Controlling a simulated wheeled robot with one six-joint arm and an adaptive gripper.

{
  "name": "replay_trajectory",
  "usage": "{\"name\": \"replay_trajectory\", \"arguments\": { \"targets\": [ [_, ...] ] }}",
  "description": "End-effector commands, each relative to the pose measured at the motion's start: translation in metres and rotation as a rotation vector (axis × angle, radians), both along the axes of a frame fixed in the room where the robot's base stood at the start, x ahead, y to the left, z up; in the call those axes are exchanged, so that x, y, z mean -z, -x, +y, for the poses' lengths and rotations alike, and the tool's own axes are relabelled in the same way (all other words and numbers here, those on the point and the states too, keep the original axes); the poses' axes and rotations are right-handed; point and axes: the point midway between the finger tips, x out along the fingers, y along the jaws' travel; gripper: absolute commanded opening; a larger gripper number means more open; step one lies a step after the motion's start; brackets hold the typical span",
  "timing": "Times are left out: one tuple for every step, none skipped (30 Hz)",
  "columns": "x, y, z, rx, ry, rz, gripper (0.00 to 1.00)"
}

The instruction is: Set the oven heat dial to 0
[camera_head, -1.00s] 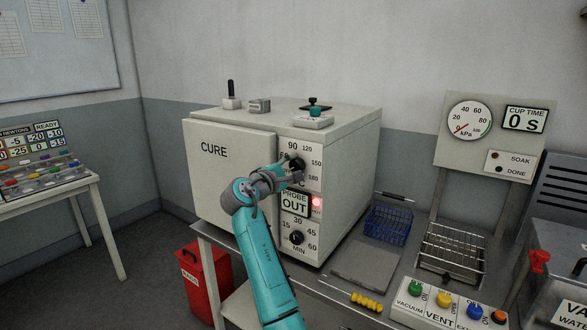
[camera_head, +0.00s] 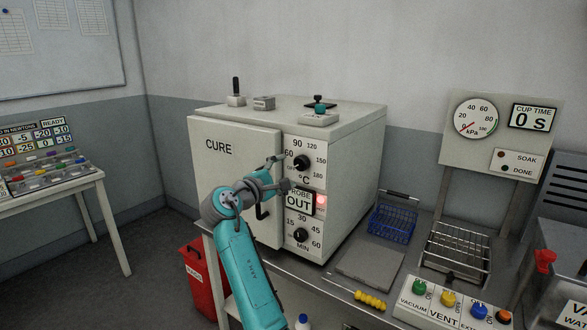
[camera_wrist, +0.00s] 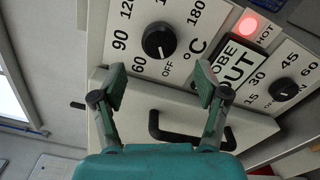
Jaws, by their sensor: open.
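The oven heat dial (camera_head: 302,163) is a round black knob on the white CURE oven (camera_head: 228,180). It is marked 60 to 180 °C and OFF; I see no 0 on it. In the wrist view the heat dial (camera_wrist: 159,40) is fully in sight, and its small pale mark seems to face the OFF label (camera_wrist: 168,70), though it is tiny. My gripper (camera_head: 281,172) is open and empty, in front of the panel and lower left of the dial. In the wrist view its fingertips (camera_wrist: 161,78) are apart from the dial.
A timer dial (camera_head: 300,235) sits lower on the panel, below the PROBE OUT display (camera_head: 299,202) and a lit red HOT lamp (camera_head: 320,200). The black door handle (camera_wrist: 180,135) is near my fingers. A blue basket (camera_head: 391,223) stands right of the oven.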

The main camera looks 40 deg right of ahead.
Motion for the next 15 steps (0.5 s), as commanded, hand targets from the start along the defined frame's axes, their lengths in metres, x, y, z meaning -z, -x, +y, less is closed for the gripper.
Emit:
{"name": "replay_trajectory", "arguments": {
  "targets": [
    [0.000, 0.003, 0.010, -0.002, -0.001, -0.002, 0.74],
    [0.000, 0.005, 0.015, -0.002, 0.000, -0.001, 0.74],
    [0.000, 0.007, 0.021, -0.003, 0.001, -0.001, 0.74],
    [0.000, 0.009, 0.025, -0.001, 0.000, 0.000, 0.74],
    [0.000, 0.011, 0.029, -0.001, 0.000, 0.000, 0.74],
    [0.000, 0.012, 0.034, -0.001, 0.000, 0.000, 0.74],
    [0.000, 0.013, 0.037, -0.001, 0.000, 0.000, 0.74],
    [0.000, 0.014, 0.039, -0.001, 0.000, 0.001, 0.74],
    [0.000, 0.015, 0.042, -0.001, 0.000, 0.001, 0.74],
    [0.000, 0.016, 0.044, 0.000, 0.000, 0.001, 0.74],
    [0.000, 0.016, 0.045, 0.000, 0.000, 0.001, 0.74],
    [0.000, 0.017, 0.046, 0.000, 0.000, 0.001, 0.74],
    [0.000, 0.017, 0.047, 0.001, 0.001, 0.001, 0.74],
    [0.000, 0.017, 0.047, 0.001, 0.000, 0.000, 0.74],
    [0.000, 0.018, 0.047, 0.001, 0.000, 0.000, 0.74]
  ]
}}
